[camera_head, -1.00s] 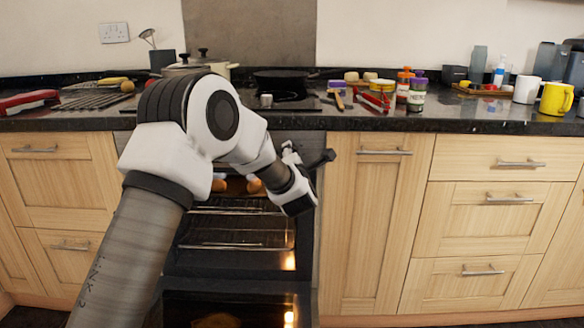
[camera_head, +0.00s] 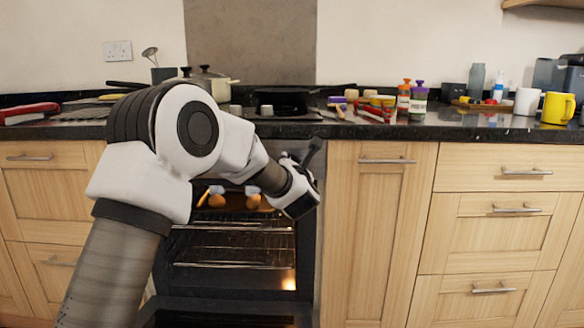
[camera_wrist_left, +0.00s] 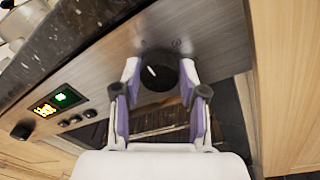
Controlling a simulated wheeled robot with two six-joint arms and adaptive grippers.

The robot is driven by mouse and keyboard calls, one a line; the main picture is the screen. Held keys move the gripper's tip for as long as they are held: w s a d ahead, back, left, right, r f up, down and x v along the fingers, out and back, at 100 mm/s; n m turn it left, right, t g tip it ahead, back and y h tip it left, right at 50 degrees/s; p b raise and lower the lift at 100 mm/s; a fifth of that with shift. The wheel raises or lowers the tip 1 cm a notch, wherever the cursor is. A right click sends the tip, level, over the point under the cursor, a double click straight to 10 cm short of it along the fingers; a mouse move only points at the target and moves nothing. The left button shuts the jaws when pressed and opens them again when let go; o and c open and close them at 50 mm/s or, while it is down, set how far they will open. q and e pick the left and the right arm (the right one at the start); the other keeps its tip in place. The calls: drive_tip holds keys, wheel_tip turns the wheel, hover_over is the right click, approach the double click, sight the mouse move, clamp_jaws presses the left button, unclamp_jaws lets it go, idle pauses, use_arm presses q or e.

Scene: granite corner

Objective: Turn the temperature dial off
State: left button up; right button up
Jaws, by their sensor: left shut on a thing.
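The temperature dial (camera_wrist_left: 157,74) is a round black knob with a white pointer line, on the oven's front panel in the left wrist view. The pointer tilts toward the upper left, and faint printed marks show above the dial. My left gripper (camera_wrist_left: 159,70) is shut on the dial, one purple-padded finger on each side. In the head view, my left gripper (camera_head: 308,160) is at the right end of the oven panel, just under the counter edge, and the dial is hidden there. My right gripper is not in view.
The oven (camera_head: 235,245) below is lit inside and its door is down. A lit display (camera_wrist_left: 58,100) and smaller black knobs sit left of the dial. Pots (camera_head: 288,99), jars and mugs stand on the dark counter above. Cabinets flank the oven.

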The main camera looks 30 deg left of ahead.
use_arm(q)
drive_tip(key=o, duration=1.1)
drive_tip(key=shift+o, duration=0.2)
drive_tip(key=shift+d, duration=0.1)
drive_tip(key=v, duration=1.2)
